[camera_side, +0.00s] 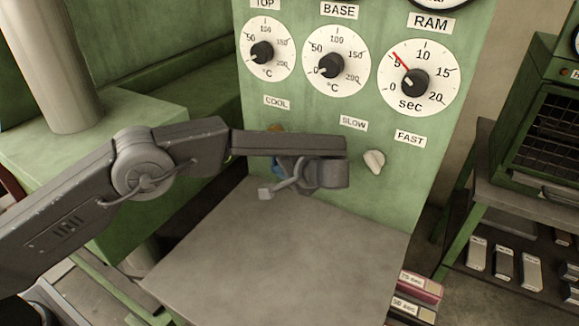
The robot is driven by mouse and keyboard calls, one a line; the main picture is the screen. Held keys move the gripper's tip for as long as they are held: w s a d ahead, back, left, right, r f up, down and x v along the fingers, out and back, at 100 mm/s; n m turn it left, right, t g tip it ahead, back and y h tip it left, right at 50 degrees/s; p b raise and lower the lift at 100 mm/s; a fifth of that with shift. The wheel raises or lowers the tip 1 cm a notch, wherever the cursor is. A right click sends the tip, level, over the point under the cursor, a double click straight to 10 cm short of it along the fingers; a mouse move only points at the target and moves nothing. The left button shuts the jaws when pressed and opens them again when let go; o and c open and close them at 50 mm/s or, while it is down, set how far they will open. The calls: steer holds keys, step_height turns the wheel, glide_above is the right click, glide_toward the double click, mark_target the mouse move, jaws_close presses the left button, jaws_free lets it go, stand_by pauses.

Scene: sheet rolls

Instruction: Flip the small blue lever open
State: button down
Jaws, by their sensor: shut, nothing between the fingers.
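The small blue lever (277,163) is on the green panel below the COOL label. Only a bit of blue shows behind my arm's wrist, so I cannot tell its position.
The green panel (375,200) carries dials marked TOP, BASE and RAM. A pale knob (374,161) is right of my wrist. The grey plate (270,260) below is clear. A rack with bars (503,262) stands at right.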

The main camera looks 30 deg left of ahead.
steer(key=shift+a+f, duration=0.25)
steer(key=shift+a, duration=0.2)
stand_by(0.4)
steer(key=d+f+v, duration=0.2)
steer(key=v, duration=1.1)
steer(key=shift+w+d+f, duration=0.2)
